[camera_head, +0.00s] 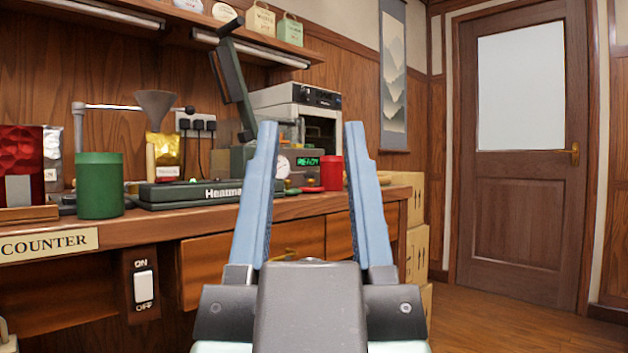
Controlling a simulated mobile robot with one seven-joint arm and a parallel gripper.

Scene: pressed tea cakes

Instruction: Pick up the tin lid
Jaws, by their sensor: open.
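My gripper (311,128) is open and empty, with its two blue fingers pointing up and forward in front of the counter. Between the fingers, farther back on the counter, lie a small flat red disc (312,189) and a small green disc (293,191). Either could be a tin lid; they are too small to tell. A green tin (99,186) stands upright at the left of the counter. A red tin (331,173) stands just behind the discs, partly beside my right finger.
A dark heat sealer (190,192) lies along the counter's front, left of my gripper. A press with a raised lever (233,82), a gauge and a lit READY display (308,161) stands behind. Cardboard boxes (417,245) stand right of the counter. Floor by the door (522,150) is clear.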

